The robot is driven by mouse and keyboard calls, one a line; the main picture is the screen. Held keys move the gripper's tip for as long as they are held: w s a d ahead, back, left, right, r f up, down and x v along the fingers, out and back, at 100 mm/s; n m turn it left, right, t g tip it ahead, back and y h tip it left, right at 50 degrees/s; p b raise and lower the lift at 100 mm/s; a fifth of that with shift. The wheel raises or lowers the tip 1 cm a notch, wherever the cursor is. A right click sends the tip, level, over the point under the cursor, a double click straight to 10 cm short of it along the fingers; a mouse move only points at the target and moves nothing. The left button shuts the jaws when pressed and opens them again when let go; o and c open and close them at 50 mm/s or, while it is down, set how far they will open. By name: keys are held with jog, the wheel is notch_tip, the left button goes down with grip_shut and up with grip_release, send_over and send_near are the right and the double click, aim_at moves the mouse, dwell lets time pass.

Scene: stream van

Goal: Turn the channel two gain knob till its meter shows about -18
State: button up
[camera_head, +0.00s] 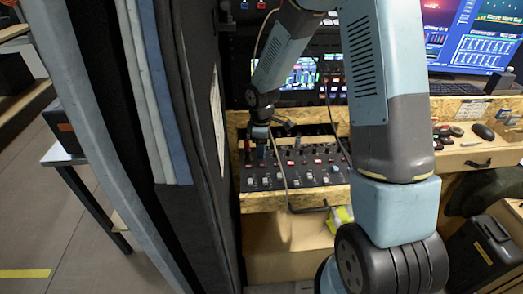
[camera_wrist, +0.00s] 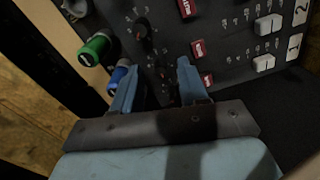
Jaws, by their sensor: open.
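The mixer panel (camera_head: 300,165) lies on the wooden desk in the head view. My gripper (camera_head: 262,140) is low over its left side. In the wrist view my gripper (camera_wrist: 158,78) is open, its two blue fingers straddling a dark patch of the panel. Whether a knob sits between them is too dark to tell. A black knob (camera_wrist: 142,27) with dial marks stands clear beyond the fingertips. The label 2 (camera_wrist: 294,47) and a white fader (camera_wrist: 264,63) are at the right. The gain knob of channel two cannot be singled out. Screen bars (camera_head: 302,72) are too small to read.
A green plug (camera_wrist: 95,47) and a blue plug (camera_wrist: 118,75) stand close to the left finger. Red buttons (camera_wrist: 198,48) lie just right of the fingers. A dark padded panel (camera_head: 190,130) rises close left of the desk. A mouse (camera_head: 483,131) lies at right.

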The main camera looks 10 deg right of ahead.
jog(key=shift+f, duration=0.6)
jog(key=shift+c, duration=0.3)
grip_shut()
